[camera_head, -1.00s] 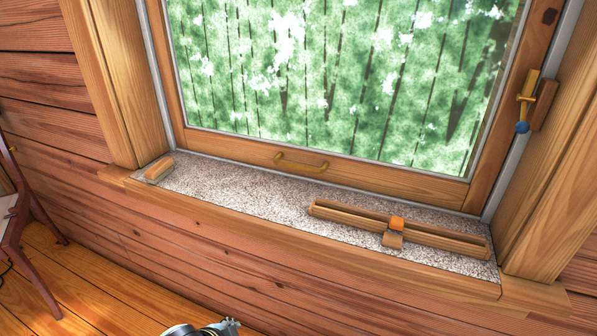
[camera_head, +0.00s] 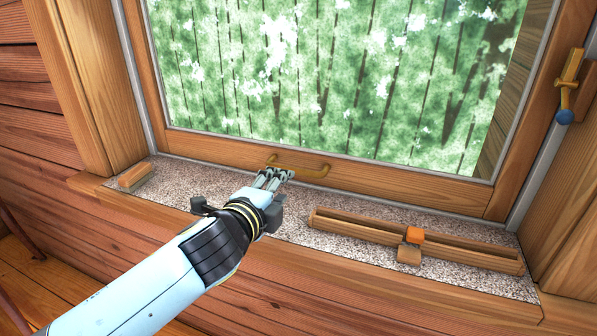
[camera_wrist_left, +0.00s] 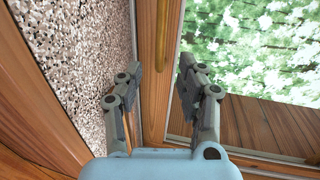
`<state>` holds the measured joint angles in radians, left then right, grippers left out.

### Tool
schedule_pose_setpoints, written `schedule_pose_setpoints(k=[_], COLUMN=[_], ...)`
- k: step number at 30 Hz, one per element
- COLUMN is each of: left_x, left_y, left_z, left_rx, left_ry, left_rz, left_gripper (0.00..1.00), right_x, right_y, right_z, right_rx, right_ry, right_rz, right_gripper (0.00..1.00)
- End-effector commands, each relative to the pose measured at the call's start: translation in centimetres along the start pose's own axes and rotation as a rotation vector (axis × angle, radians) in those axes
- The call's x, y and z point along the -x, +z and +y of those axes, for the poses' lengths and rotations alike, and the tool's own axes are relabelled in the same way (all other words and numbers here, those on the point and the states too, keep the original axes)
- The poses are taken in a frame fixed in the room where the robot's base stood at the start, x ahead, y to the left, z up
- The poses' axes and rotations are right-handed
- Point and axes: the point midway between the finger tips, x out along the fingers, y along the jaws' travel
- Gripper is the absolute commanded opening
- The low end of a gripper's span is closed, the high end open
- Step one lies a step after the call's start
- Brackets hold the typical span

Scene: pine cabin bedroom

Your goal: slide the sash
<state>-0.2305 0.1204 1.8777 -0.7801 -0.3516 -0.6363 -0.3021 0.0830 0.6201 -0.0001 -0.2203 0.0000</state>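The handle's left part is partly hidden by the fingers in the head view. My right gripper is not in view.
A speckled sill (camera_head: 190,182) runs below the sash. A wooden block (camera_head: 136,177) lies at its left end. A slotted wooden rail (camera_head: 465,252) with an orange-topped slider (camera_head: 414,236) lies at its right. A brass lever with a blue knob (camera_head: 565,117) is on the right jamb.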

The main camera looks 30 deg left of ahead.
Motion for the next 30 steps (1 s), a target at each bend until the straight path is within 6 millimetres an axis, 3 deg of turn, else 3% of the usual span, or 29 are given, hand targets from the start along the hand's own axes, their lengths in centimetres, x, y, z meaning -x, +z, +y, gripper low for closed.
schedule_pose_setpoints(k=[18, 30], left_x=[-9.9, -10.8], left_y=[-0.2, -0.2], left_z=[0.0, -0.1], left_rx=[-0.01, -0.01], left_ry=[-0.005, -0.005], left_rz=[0.006, 0.006], left_gripper=[0.38, 0.38], right_x=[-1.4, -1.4], right_y=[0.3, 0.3], right_z=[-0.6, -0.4], right_rx=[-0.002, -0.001], right_ry=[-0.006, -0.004], right_rz=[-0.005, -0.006], right_gripper=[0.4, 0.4])
